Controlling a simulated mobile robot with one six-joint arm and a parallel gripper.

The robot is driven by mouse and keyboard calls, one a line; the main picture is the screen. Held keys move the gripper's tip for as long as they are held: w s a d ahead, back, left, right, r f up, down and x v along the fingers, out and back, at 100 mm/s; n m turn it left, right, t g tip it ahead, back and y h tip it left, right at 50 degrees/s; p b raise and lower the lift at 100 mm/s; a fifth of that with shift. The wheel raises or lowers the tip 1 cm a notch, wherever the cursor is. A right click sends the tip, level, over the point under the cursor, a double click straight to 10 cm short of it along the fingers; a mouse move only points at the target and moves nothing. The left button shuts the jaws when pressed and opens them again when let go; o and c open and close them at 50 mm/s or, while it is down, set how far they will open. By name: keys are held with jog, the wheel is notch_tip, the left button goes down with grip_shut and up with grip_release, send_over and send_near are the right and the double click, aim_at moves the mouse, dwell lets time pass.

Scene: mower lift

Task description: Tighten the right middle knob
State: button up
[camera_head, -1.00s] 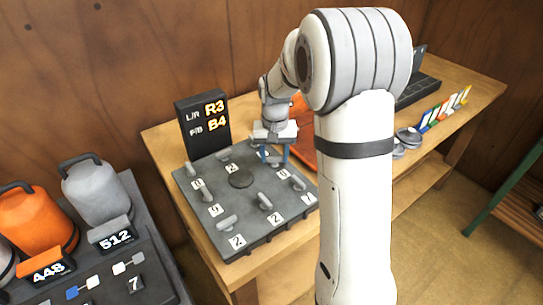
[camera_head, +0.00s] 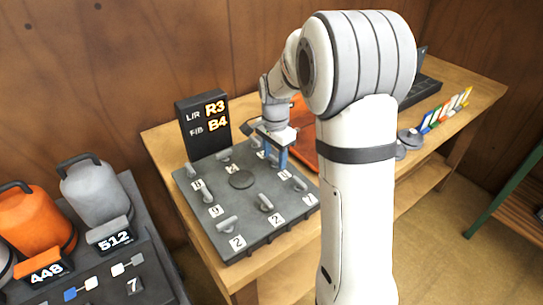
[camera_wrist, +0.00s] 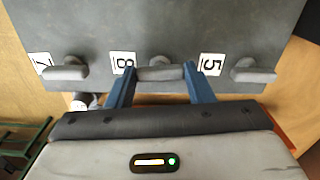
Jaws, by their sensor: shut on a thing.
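The right middle knob (camera_wrist: 159,73) is a grey bar handle beside the label 8 in the wrist view. My gripper (camera_wrist: 159,67) has its blue fingers at the two ends of this bar and is shut on it. In the head view my gripper (camera_head: 276,163) is down at the right side of the dark knob panel (camera_head: 192,222), and its fingers largely hide the knob. A black display (camera_head: 205,122) behind the panel reads L/R R3 and F/B B4.
Neighbouring knobs sit close on both sides, by label 7 (camera_wrist: 69,72) and label 5 (camera_wrist: 252,74). A round dark disc (camera_head: 241,179) lies mid-panel. An orange item (camera_head: 303,139) is right behind the gripper. Weights marked 448 and 512 (camera_head: 97,193) stand at left.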

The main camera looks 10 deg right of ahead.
aim_at(276, 159)
jog(key=shift+s+d+f+m, duration=0.15)
jog(key=shift+m, duration=0.35)
jog(key=o, duration=1)
jog(key=shift+r, duration=0.2)
jog(key=shift+r, duration=0.3)
notch_tip(276, 159, up, 7)
